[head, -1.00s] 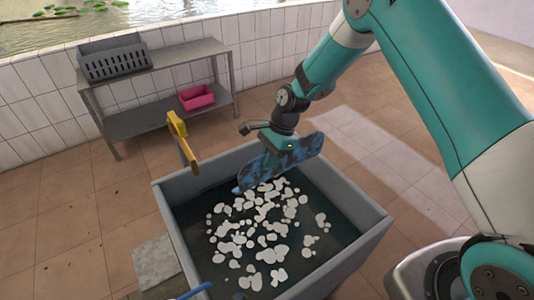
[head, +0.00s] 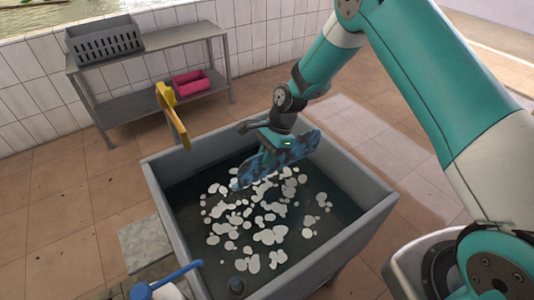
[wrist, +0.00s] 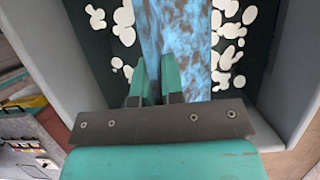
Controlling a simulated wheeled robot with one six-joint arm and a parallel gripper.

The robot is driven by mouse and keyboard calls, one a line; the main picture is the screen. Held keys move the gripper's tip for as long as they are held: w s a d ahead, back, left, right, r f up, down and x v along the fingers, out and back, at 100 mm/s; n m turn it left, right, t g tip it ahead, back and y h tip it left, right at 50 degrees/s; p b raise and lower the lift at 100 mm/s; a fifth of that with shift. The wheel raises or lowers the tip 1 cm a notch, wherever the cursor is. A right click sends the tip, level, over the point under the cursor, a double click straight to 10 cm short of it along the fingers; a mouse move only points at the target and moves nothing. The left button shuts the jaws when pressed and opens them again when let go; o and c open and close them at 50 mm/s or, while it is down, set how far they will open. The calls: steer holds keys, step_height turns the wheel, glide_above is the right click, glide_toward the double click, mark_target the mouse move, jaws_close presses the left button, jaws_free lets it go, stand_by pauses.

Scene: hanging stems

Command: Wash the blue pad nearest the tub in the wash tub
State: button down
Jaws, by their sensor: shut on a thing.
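The blue pad (head: 285,152), mottled with dark brownish stains, is long and flat. My gripper (head: 270,139) is shut on it and holds it tilted over the wash tub (head: 352,232). The pad's lower left end is close to the white suds; I cannot tell whether it touches the water. In the wrist view the pad (wrist: 186,30) runs upward from the green fingers of my gripper (wrist: 157,75), with suds on both sides. The tub holds dark water with white foam patches.
A yellow handled thing (head: 172,112) stands at the tub's back left edge. A grey metal rack (head: 150,92) behind carries a grey crate (head: 105,42) and a pink bin (head: 193,83). A blue-topped thing (head: 165,280) is at the front left. Tiled floor is clear at left.

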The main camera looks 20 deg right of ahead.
step_height(320, 180, down, 19)
steer(key=b, duration=1.2)
stand_by(0.3)
steer(key=d, duration=0.1)
steer(key=w+d, duration=0.1)
steer(key=d, duration=0.3)
steer(key=shift+w+d, duration=0.1)
steer(key=shift+w, duration=0.25)
stand_by(2.7)
